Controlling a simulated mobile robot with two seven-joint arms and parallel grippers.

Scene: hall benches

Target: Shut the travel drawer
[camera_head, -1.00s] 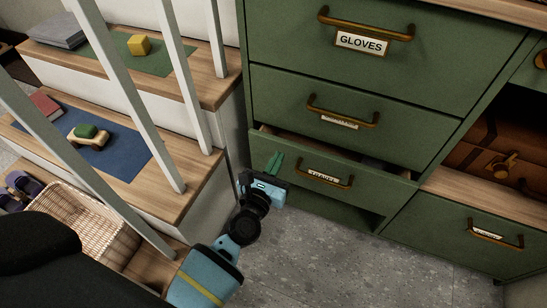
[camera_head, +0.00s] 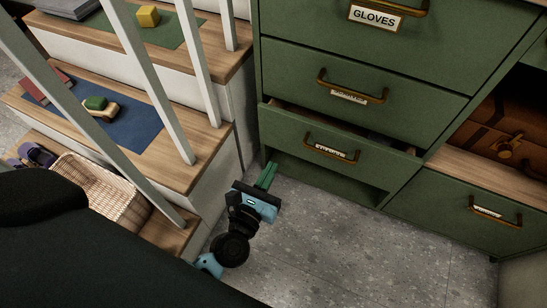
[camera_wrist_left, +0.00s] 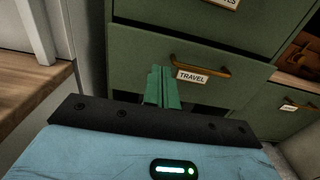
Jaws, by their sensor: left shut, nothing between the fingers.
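The travel drawer (camera_head: 290,131) is a low green drawer with a brass handle (camera_head: 332,145) and a white label, which reads TRAVEL in the left wrist view (camera_wrist_left: 192,76). It stands partly out of the cabinet, with a dark gap along its top edge and some contents dimly visible inside. My left gripper (camera_head: 268,171) has green fingers held together, with nothing between them. It is in front of the drawer's lower left part. In the left wrist view the fingertips (camera_wrist_left: 163,70) overlap the drawer front, left of the label; I cannot tell whether they touch. My right gripper is not in view.
The GLOVES drawer (camera_head: 310,22) and another drawer (camera_head: 300,72) above are shut. Steps with white balusters (camera_head: 180,85) and a wicker basket (camera_head: 100,190) stand at the left. A brown suitcase (camera_head: 490,125) sits in an open shelf at right. Grey floor (camera_head: 330,240) is clear.

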